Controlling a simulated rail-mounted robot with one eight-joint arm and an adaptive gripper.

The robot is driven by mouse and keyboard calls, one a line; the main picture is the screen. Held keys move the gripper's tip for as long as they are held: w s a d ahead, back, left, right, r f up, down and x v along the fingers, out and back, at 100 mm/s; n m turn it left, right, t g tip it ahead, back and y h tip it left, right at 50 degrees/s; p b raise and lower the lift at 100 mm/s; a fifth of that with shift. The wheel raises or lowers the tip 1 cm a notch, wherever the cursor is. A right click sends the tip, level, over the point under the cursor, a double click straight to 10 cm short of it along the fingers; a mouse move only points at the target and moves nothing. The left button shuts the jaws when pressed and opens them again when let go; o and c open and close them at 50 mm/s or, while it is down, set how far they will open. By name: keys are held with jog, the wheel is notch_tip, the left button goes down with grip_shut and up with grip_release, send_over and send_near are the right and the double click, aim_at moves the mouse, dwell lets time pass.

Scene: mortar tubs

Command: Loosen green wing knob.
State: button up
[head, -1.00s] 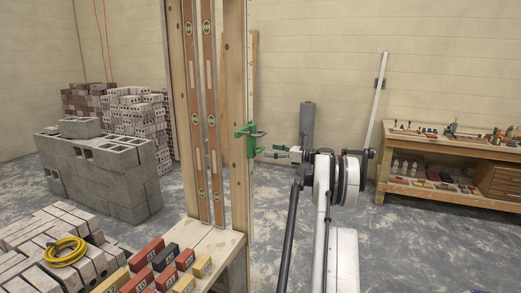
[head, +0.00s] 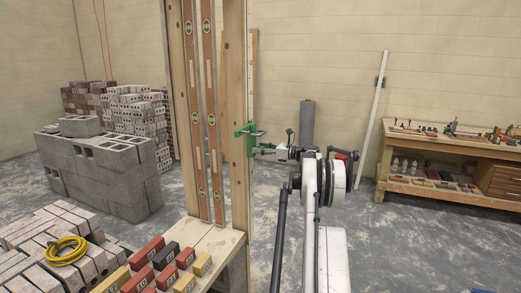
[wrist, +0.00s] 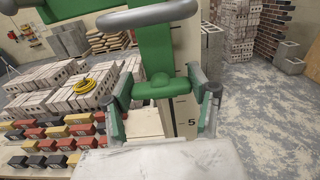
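A green clamp (head: 247,132) is fixed on the upright wooden post in the head view. In the wrist view its green wing knob (wrist: 155,87) sits at centre, on the front of the green clamp body (wrist: 155,48). My gripper (head: 264,149) is at the clamp's right side in the head view. In the wrist view my gripper (wrist: 164,92) is open, with one green-padded finger left of the knob and one right of it. The left finger is very near the knob's left wing; I cannot tell if they touch.
Two long levels (head: 210,115) hang beside the post. A wooden shelf (head: 222,243) with several coloured blocks is below. A yellow hose coil (head: 66,251) lies on bricks at left. A workbench (head: 430,138) stands at the right wall. The floor between is clear.

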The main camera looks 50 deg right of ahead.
jog(key=c, duration=0.4)
jog(key=shift+c, duration=0.2)
jog(key=shift+n+b, duration=0.35)
jog(key=shift+n, duration=0.05)
jog(key=n+b, duration=0.2)
jog(key=shift+a+f+n, duration=0.1)
jog(key=shift+f+n, duration=0.05)
jog(key=shift+n, duration=0.25)
jog(key=n+b, duration=0.2)
jog(key=n, duration=0.2)
jog(key=shift+a+n, duration=0.1)
jog(key=shift+n, duration=0.2)
jog(key=n+b, duration=0.1)
jog(key=n, duration=0.4)
jog(key=shift+a+f+b, duration=0.1)
jog(key=shift+b, duration=0.2)
jog(key=shift+n+b, duration=0.4)
jog(key=shift+n, duration=2)
